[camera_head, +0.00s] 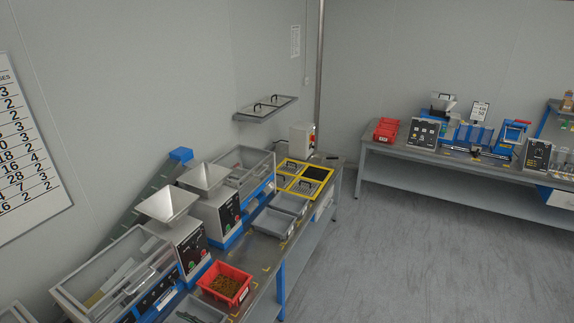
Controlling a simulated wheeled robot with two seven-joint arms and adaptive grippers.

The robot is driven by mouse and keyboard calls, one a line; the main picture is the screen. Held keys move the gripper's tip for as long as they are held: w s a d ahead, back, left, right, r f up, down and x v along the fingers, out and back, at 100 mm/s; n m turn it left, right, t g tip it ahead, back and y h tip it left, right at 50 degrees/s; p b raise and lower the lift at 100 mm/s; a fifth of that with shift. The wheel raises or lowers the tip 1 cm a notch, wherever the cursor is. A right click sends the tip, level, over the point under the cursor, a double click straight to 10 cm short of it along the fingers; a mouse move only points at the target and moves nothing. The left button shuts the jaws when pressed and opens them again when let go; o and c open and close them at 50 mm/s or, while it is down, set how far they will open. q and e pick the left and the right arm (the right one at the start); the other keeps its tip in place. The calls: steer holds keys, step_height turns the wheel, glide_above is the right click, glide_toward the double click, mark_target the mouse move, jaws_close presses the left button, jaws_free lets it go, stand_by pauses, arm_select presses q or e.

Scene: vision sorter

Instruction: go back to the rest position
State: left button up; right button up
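Neither of my grippers shows in the head view, and no part of my arms can be made out. The workbench (262,291) runs along the left wall. A red bin (243,294) with small brown pieces in it stands near the bench's front edge. Two machines with metal hoppers, a nearer hopper (166,203) and a farther hopper (203,177), stand behind it. Grey trays (273,223) sit farther along the bench, beside yellow-framed panels (304,178).
A second bench (437,158) stands along the back wall, with red bins (386,130), control boxes (424,133) and blue equipment on it. A wall shelf (266,108) hangs above the left bench. The grey floor (420,260) between the benches is clear.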

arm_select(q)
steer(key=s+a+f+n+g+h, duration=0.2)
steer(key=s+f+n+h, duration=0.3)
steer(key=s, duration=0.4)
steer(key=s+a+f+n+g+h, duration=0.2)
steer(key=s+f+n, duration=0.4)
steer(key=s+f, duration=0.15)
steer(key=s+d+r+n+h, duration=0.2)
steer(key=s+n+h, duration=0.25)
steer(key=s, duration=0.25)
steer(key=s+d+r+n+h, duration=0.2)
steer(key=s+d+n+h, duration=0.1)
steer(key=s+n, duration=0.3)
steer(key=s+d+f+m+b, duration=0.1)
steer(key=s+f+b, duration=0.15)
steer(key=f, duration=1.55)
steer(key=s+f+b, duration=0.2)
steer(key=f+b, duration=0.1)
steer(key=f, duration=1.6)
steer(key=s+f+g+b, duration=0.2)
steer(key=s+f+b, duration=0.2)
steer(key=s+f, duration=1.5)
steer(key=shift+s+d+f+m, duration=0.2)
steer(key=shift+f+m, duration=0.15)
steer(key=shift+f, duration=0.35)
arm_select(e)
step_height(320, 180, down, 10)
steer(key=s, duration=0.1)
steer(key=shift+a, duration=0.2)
